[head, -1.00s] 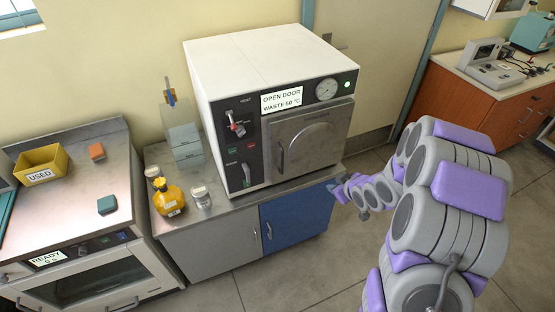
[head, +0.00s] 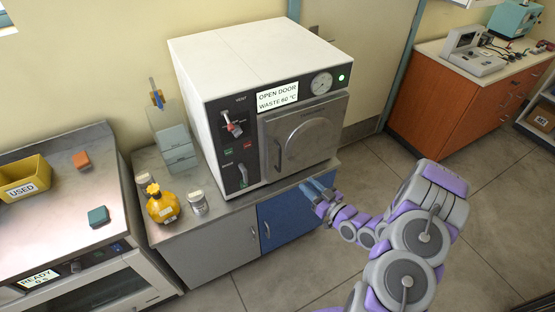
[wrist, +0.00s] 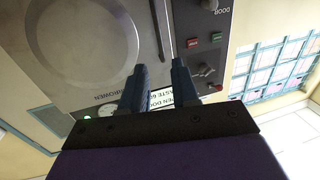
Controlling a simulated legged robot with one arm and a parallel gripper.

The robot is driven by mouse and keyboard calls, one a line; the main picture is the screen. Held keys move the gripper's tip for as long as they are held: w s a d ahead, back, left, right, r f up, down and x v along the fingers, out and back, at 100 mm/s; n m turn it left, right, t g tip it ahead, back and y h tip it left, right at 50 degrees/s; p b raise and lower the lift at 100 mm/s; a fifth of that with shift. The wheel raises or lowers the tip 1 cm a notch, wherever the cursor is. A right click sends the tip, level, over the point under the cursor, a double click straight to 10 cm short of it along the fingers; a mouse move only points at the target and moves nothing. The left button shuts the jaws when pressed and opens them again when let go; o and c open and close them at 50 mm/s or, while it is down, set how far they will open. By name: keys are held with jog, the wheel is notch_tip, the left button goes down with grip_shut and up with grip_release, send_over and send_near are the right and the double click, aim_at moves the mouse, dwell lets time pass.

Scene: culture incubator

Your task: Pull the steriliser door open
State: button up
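The steriliser (head: 262,60) is a white box with a dark front panel, on a counter. Its grey metal door (head: 310,135) looks shut, with a round raised disc on it. The upright bar handle (head: 278,155) is on the door's left side. My gripper (head: 312,190) is low in front of the door's lower right, apart from the handle. In the wrist view, which looks upside down, its two blue fingers (wrist: 158,72) are spread with nothing between them. The handle (wrist: 158,28) shows beyond the gap, and the door (wrist: 90,45) lies to its left.
A sign on the steriliser (head: 277,96) reads "OPEN DOOR WASTE 60 °C". A yellow bottle (head: 162,207) and small jars (head: 198,203) stand left on the counter (head: 215,215). A bench with a yellow "USED" bin (head: 25,178) is farther left. Floor to the right is clear.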

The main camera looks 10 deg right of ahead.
aim_at(280, 160)
jog(key=shift+b+x, duration=1.3)
jog(key=shift+x, duration=7)
jog(key=shift+d, duration=0.1)
grip_shut()
